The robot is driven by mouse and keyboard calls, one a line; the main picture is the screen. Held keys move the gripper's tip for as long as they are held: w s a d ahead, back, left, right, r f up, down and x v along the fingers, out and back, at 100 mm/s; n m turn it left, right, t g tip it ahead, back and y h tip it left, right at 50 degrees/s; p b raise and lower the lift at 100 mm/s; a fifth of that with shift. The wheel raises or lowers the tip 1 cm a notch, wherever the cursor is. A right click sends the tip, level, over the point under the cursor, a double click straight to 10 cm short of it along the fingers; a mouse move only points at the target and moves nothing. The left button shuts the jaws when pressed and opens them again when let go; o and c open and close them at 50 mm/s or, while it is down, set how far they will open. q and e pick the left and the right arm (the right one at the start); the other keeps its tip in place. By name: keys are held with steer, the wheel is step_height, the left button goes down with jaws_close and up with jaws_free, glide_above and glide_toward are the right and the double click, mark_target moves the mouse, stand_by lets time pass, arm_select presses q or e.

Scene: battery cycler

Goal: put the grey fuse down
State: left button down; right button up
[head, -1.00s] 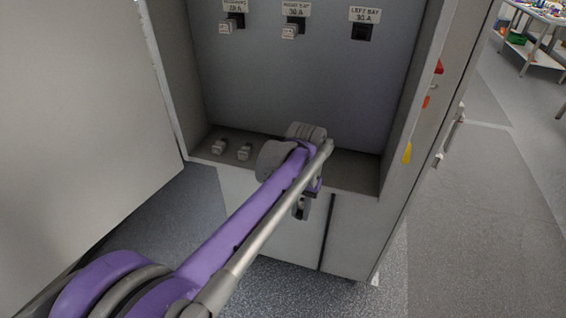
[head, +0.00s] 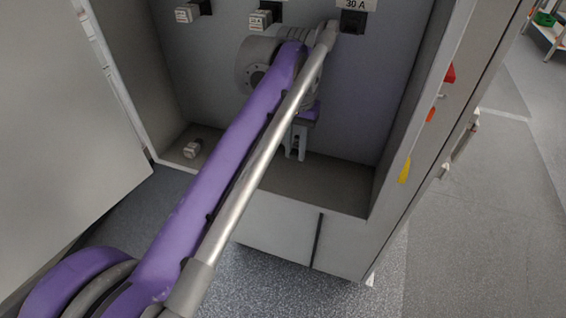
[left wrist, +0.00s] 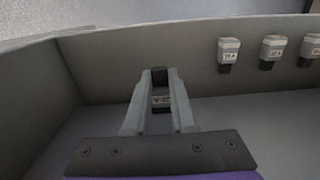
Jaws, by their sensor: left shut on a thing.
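My left gripper (head: 295,148) is over the shelf inside the open cabinet, its fingers pointing down. In the left wrist view the gripper (left wrist: 159,88) is shut on the grey fuse (left wrist: 160,100), whose small label and dark end show between the fingers. In the head view the fingers largely hide the fuse. I cannot tell whether it touches the shelf (head: 330,188). My right gripper is not in view.
A loose fuse (head: 192,149) stands on the shelf at left; my arm covers the shelf beside it. The left wrist view shows several fuses in a row, including one nearest the gripper (left wrist: 228,52). Two fuses (head: 187,13) (head: 261,19) sit in the back panel; the right socket (head: 352,22) is empty.

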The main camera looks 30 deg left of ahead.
mark_target(294, 154)
arm_select(q)
steer(key=f, duration=0.3)
steer(key=shift+s+f, duration=0.35)
steer(key=shift+f, duration=0.05)
steer(key=shift+w+f, duration=0.1)
steer(key=shift+f, duration=2)
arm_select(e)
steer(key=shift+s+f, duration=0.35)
arm_select(q)
steer(key=shift+f, duration=0.1)
